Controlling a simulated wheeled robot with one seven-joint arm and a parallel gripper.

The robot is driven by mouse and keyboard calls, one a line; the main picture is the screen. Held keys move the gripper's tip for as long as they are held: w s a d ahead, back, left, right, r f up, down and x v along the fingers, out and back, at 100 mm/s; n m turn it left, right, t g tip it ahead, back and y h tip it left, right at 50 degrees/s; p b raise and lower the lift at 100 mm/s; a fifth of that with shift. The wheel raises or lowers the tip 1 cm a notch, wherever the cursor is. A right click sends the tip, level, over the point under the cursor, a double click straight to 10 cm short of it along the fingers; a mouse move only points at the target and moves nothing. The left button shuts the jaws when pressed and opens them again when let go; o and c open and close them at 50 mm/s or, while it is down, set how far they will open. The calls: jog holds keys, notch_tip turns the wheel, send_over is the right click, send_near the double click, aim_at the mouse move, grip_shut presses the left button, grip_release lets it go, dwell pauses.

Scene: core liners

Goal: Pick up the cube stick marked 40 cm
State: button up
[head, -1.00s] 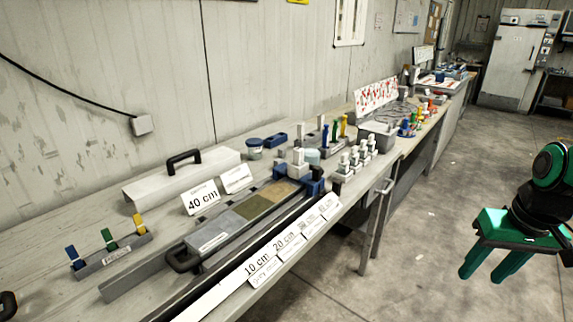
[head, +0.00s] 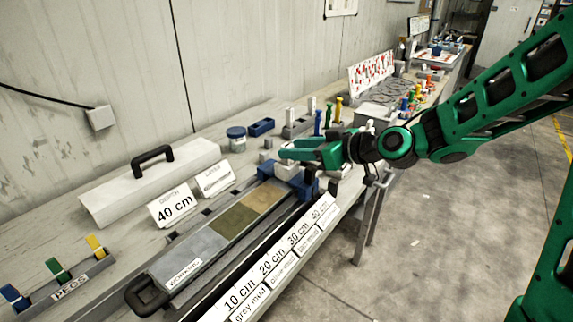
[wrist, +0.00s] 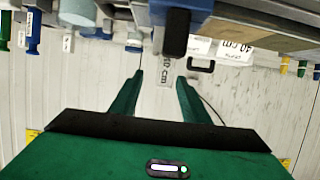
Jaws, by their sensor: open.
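My gripper (head: 284,152) is open, its green fingers above the bench and pointing left in the head view. A white block (head: 287,168) in a blue holder sits just below the fingers. In the wrist view the open fingers (wrist: 158,98) stand either side of a pale strip (wrist: 165,74) with small lettering ending in "cm". Its number is unclear, and a dark block in front partly covers it. The fingers appear apart from it. A card reading "DEPTH 40 cm" (head: 173,207) stands on the bench. I cannot tell which piece is the 40 cm cube stick; my gripper and forearm hide part of that area.
A long tray (head: 183,262) with grey, olive and tan sections lies along the bench. A front rail carries labels from 10 to 40 cm (head: 272,262).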

jog(key=shift+s+x, duration=0.25)
jog(key=shift+x, duration=3.25)
jog(key=shift+a, duration=0.15)
